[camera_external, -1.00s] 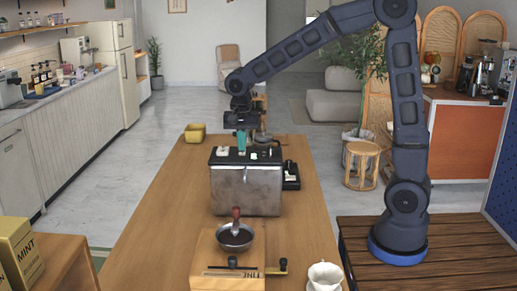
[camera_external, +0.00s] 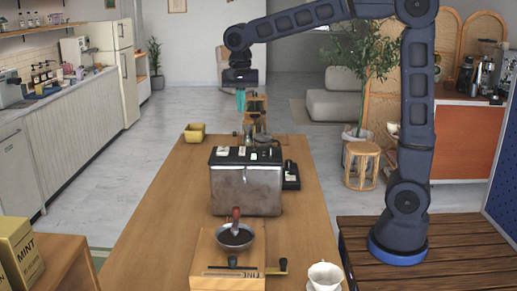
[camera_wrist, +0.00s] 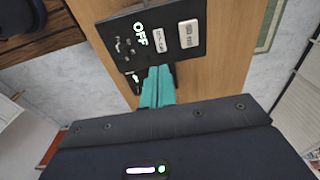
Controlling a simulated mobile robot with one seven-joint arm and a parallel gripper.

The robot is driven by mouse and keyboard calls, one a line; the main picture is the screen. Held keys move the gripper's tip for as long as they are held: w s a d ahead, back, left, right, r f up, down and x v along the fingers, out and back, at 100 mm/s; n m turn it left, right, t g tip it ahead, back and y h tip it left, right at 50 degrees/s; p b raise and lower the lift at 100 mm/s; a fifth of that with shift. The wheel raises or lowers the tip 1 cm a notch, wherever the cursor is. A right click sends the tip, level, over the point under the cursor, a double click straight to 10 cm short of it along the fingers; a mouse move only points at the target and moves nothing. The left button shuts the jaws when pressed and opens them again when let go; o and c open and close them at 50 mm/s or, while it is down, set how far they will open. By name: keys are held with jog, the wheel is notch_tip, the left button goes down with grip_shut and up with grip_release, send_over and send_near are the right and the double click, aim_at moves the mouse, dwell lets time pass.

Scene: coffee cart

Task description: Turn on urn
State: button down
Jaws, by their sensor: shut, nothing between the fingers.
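The urn (camera_external: 247,191), a worn metal box with a black top, stands on the wooden table. In the wrist view its black top panel (camera_wrist: 190,58) shows a lit green "OFF" (camera_wrist: 140,34), two pale labels and some small knobs or marks. My gripper (camera_external: 240,101) has teal fingers and is raised well above the urn's top in the external view. In the wrist view the gripper (camera_wrist: 158,86) has its fingers together and empty, pointing at the panel's lower edge. The fingers overlap part of the panel edge.
A grinder-like wooden box (camera_external: 228,272) with a metal bowl (camera_external: 235,238) sits in front of the urn. A white cup (camera_external: 325,276) is at the front right, a yellow container (camera_external: 194,133) behind left. A small black item (camera_external: 291,176) stands beside the urn's right side.

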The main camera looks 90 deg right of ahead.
aim_at(243, 148)
jog(key=shift+r, duration=0.15)
dwell(0.3)
jog(key=shift+h, duration=0.5)
jog(key=f, duration=0.4)
jog(key=d+f, duration=0.1)
jog(key=f, duration=0.4)
jog(key=d+f, duration=0.1)
jog(key=f, duration=0.3)
jog(key=shift+d+f, duration=0.1)
jog(key=shift+f, duration=0.25)
